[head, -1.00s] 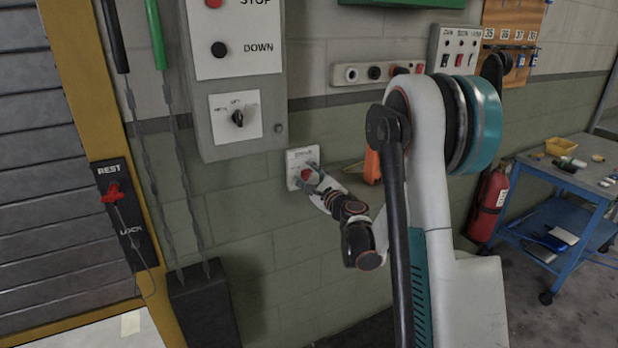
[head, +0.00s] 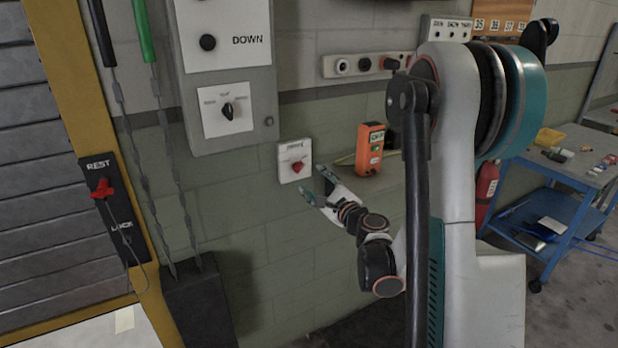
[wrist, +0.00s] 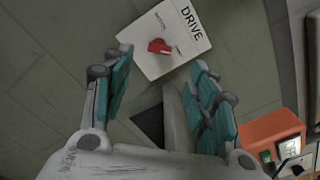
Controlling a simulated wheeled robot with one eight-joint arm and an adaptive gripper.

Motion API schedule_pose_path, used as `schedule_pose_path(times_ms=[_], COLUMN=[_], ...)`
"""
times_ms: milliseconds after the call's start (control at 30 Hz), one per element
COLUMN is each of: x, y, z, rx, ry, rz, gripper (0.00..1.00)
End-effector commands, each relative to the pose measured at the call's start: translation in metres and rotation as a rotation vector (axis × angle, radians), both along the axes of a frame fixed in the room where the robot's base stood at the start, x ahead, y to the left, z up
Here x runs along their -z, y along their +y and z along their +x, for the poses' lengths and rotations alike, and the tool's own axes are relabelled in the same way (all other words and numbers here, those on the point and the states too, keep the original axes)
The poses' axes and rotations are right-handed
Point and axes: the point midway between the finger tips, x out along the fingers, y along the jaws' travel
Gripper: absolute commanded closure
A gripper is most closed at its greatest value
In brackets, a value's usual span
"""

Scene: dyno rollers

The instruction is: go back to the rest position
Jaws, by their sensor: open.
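My gripper (head: 316,183) is open and empty, in front of the wall and a little below and right of a white switch plate (head: 286,174) with a red knob (head: 298,167). In the wrist view the teal fingers of my gripper (wrist: 158,95) are spread apart. Beyond them the plate, marked DRIVE (wrist: 197,22), and its red knob (wrist: 160,46) show clear of the fingers. The knob looks turned at a slant.
An orange handheld device (head: 370,148) stands on a small shelf right of the plate. A grey control box (head: 262,82) hangs above it. A REST/LOCK lever (head: 103,188) is at left. A blue cart (head: 560,190) and a red extinguisher (head: 487,185) stand at right.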

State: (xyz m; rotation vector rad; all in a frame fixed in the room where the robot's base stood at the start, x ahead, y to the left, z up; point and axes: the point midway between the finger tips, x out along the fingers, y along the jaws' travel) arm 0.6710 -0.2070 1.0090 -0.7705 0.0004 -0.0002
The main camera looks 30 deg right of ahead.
Motion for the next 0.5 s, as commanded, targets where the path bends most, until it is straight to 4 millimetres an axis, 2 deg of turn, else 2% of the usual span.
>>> schedule_pose_path(times_ms=[200, 500], x=[0.0, 0.0], y=[0.0, 0.0], z=[-0.017, -0.018], rx=[0.0, 0.0], ry=[0.0, 0.0], rz=[0.0, 0.0], gripper=[0.47, 0.47])
